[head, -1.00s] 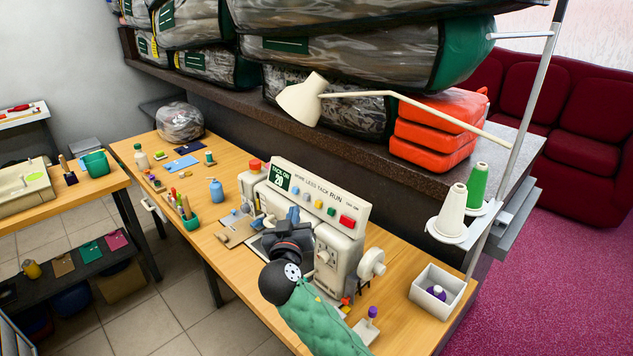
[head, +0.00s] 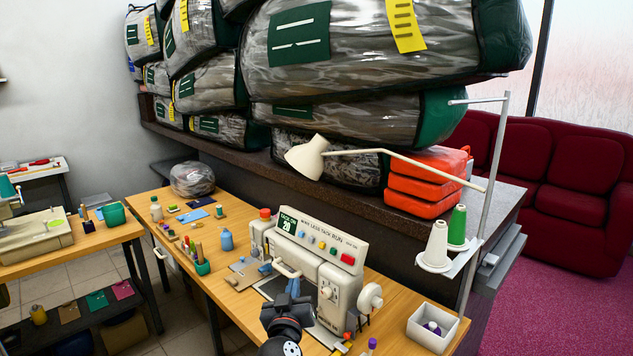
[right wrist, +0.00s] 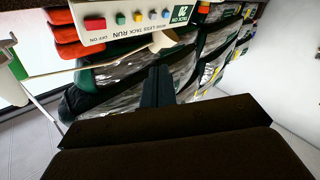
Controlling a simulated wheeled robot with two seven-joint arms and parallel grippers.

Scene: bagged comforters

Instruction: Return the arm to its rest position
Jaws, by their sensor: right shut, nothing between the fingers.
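My right gripper (head: 290,290) shows at the bottom middle of the head view, in front of the cream tacking machine (head: 318,262). Its fingers are shut with nothing between them. I cannot tell whether the fingertips touch the machine. In the right wrist view the shut dark fingers (right wrist: 157,88) point toward the stacked bags. The machine's front panel (right wrist: 135,18) shows at the top of that view. The bagged comforters (head: 350,50) are stacked on the dark shelf behind the table. My left gripper is not in view.
A cream lamp (head: 308,158) leans over the machine. Thread cones (head: 437,245) stand on a pole at the right. Orange cases (head: 425,185) lie on the shelf.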

